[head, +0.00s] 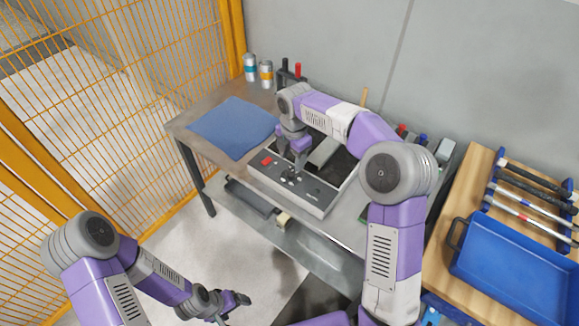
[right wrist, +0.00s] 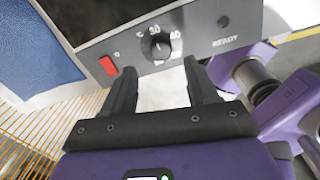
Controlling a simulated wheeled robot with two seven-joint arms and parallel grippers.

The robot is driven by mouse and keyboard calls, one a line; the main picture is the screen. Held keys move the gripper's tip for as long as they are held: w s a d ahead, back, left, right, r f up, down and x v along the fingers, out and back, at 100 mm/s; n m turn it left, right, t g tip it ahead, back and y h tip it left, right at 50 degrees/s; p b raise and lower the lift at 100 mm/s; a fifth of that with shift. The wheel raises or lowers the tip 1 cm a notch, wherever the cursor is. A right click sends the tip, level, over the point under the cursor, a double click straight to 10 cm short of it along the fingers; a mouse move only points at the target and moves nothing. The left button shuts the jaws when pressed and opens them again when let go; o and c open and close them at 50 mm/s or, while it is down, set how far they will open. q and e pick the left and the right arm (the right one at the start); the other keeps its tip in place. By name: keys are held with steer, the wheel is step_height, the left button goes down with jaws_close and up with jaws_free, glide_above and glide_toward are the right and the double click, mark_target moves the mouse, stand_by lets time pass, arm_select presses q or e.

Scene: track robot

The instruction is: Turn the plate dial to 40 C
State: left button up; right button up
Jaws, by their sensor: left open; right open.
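The plate dial (right wrist: 157,46) is a round black knob with a white pointer on the grey front panel of the hot plate, with printed numbers around it, partly unreadable. The hot plate (head: 322,201) stands on the metal bench; my right arm hides part of it and its dial in the head view. My right gripper (head: 292,177) is over the front panel. In the right wrist view its open fingers (right wrist: 163,78) point at the panel, one on each side below the dial, with nothing between them. My left gripper (head: 240,300) is open and empty, low in front of the bench.
A red switch (right wrist: 109,66) sits left of the dial and a READY lamp (right wrist: 223,22) right of it. A blue mat (head: 232,127) and two cans (head: 250,67) are on the bench. A wooden table with a blue tray (head: 510,272) stands right. Yellow fencing (head: 95,85) is left.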

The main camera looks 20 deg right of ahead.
mark_target(291, 173)
step_height(291, 173, down, 6)
steer(key=shift+f+b, duration=0.15)
steer(key=shift+b, duration=0.85)
steer(key=shift+c, duration=0.4)
steer(key=c, duration=1)
